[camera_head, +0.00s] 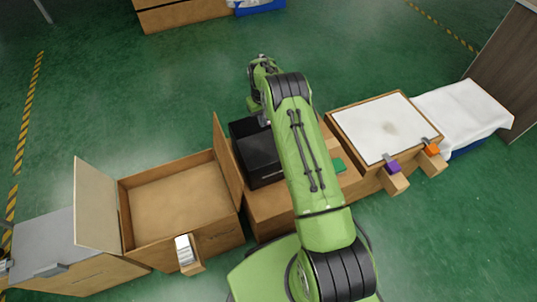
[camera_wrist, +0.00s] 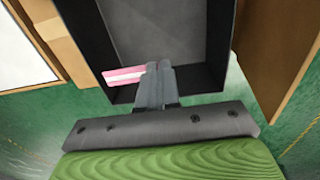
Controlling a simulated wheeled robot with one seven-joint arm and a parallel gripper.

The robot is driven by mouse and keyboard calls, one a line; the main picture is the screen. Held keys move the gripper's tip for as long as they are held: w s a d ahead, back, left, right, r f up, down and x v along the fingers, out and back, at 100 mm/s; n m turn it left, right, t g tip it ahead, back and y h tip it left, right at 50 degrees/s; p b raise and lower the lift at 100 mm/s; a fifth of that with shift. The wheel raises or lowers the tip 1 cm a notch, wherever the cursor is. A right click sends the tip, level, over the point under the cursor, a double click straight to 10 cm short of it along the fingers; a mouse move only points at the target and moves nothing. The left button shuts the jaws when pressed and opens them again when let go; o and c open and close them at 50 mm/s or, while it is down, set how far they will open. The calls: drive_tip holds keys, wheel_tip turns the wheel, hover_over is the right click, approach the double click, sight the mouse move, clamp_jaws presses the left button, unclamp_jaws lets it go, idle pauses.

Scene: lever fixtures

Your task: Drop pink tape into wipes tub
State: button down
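The pink tape (camera_wrist: 123,76) shows in the wrist view as a small pink and white striped piece. It sticks out to the left of my gripper's fingertips (camera_wrist: 160,70). The two fingers are close together and appear shut on it; the grip point itself is hidden. The tape overlaps the near left corner of a dark open box (camera_wrist: 80,30), likely the tub, with a grey floor. In the head view the same black box (camera_head: 256,152) stands beside my arm, partly hidden by it. No label shows on it. The tape is hidden in the head view.
An open wooden box (camera_head: 180,202) with a raised lid stands left of the black box. Green floor is free behind.

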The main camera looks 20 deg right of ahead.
drive_tip(key=c, duration=1.3)
unclamp_jaws()
wheel_tip(320, 180, up, 16)
drive_tip(key=p, duration=0.5)
drive_tip(key=shift+a+f, duration=0.15)
drive_tip(key=s+a+r+t+p, duration=0.15)
drive_tip(key=s+r, duration=0.25)
drive_tip(key=r, duration=0.4)
drive_tip(key=s+a+r+p, duration=0.2)
drive_tip(key=s+r, duration=0.2)
drive_tip(key=r, duration=0.4)
drive_tip(key=s+a+r+t+p, duration=0.1)
drive_tip(key=s+r, duration=0.3)
drive_tip(key=r, duration=0.4)
drive_tip(key=s+a+r+t+p, duration=0.1)
drive_tip(key=s+r, duration=0.1)
drive_tip(key=s, duration=0.6)
drive_tip(key=s+a+r+t+p, duration=0.1)
drive_tip(key=s+p, duration=0.1)
drive_tip(key=s, duration=0.7)
drive_tip(key=s+a+r+t+p, duration=0.1)
drive_tip(key=s+a+r+p, duration=0.1)
drive_tip(key=s, duration=0.6)
drive_tip(key=shift+s+r, duration=0.15)
drive_tip(key=shift+r, duration=0.2)
